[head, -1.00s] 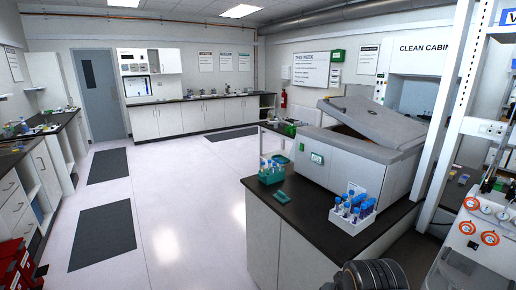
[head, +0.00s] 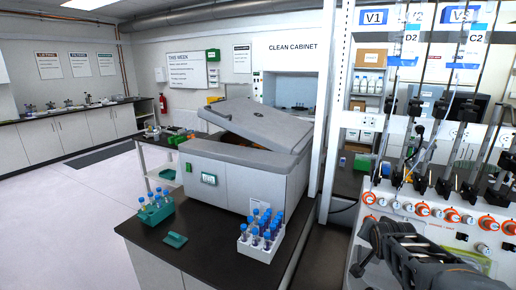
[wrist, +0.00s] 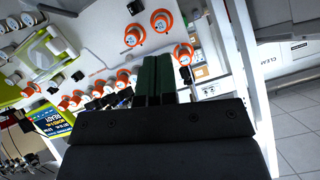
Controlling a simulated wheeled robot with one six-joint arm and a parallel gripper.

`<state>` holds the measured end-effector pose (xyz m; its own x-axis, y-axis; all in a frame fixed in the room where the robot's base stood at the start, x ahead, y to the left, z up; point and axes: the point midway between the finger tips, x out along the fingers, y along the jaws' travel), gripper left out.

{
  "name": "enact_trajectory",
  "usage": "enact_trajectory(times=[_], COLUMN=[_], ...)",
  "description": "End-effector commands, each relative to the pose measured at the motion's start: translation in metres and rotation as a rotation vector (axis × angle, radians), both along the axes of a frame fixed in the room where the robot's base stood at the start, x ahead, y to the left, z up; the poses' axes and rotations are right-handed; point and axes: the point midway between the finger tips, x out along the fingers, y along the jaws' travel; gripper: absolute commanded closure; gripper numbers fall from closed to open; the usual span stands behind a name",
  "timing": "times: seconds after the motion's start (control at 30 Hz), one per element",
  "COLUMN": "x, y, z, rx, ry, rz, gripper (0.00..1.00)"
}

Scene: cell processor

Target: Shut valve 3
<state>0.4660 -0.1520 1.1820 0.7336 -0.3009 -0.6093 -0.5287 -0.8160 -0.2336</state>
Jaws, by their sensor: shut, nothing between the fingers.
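The cell processor (head: 455,238) stands at the right in the head view. Its pale front panel carries a row of orange-ringed knobs (head: 452,215) and white knobs, with clear tubing and black clamps above. I cannot tell which knob is valve 3. In the wrist view, my gripper (wrist: 155,80) is shut and empty, with its dark green fingers together. Orange knobs (wrist: 133,36) lie beyond the fingertips, apart from them. My arm hides part of the panel in the head view.
A dark-topped bench (head: 190,245) left of the processor holds a grey-lidded machine (head: 240,165), a white rack of blue-capped tubes (head: 260,240) and a teal tube rack (head: 155,208). A white upright post (head: 334,110) stands beside the processor. The floor at far left is clear.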

Motion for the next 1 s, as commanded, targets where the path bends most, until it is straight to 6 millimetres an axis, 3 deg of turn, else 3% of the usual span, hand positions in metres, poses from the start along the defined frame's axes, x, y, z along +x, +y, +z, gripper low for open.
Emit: enact_trajectory(times=[0.03,0.1,0.3,1.0], x=[0.011,0.024,0.045,0.102], y=[-0.022,-0.047,-0.088,-0.119], z=[0.001,0.004,0.007,-0.016], rx=[0.013,0.028,0.063,0.074], ry=[-0.051,-0.129,-0.275,-0.310], rz=[-0.050,-0.101,-0.166,-0.173], gripper=[1.00,1.00,1.00,1.00])
